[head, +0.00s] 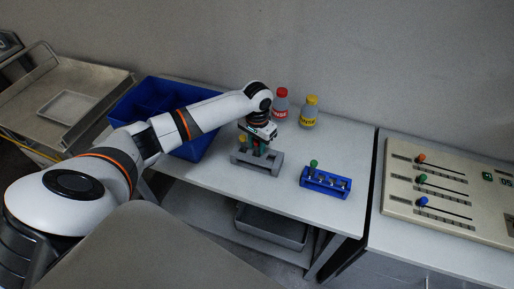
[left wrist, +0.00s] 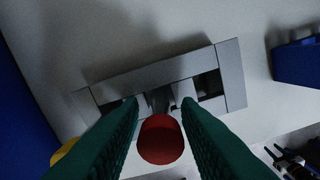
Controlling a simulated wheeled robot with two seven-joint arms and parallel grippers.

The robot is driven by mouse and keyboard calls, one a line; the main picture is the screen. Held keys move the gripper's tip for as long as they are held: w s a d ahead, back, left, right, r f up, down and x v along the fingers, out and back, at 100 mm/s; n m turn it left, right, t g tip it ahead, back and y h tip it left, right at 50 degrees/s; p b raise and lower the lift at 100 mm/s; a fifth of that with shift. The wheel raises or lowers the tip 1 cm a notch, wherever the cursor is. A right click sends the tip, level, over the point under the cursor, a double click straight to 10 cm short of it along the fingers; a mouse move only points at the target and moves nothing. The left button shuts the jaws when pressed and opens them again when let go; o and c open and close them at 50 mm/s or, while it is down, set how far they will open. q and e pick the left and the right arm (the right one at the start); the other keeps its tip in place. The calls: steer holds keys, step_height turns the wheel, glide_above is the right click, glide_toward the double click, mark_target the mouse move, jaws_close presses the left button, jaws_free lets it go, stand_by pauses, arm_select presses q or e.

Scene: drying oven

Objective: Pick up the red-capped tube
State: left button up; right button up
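The red-capped tube (left wrist: 160,141) stands in the grey rack (left wrist: 232,75), seen from above in the left wrist view. My left gripper (left wrist: 160,103) has its two green fingers on either side of the tube, with slight gaps at the fingertips, so it looks open. In the head view the left gripper (head: 259,147) is low over the grey rack (head: 257,164) and hides most of the tube. A yellow-capped tube (left wrist: 66,153) is beside the left finger; its cap also shows in the head view (head: 242,139). My right gripper is not in view.
A blue rack (head: 325,183) with a green-topped tube (head: 313,163) stands to the right. Red-capped (head: 281,103) and yellow-capped (head: 309,112) bottles stand behind. A blue bin (head: 205,143) is at the left. A control panel (head: 445,193) is at the far right.

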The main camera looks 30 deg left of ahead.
arm_select(q)
steer(key=shift+f, duration=0.35)
jaws_close()
steer(key=shift+r, duration=0.1)
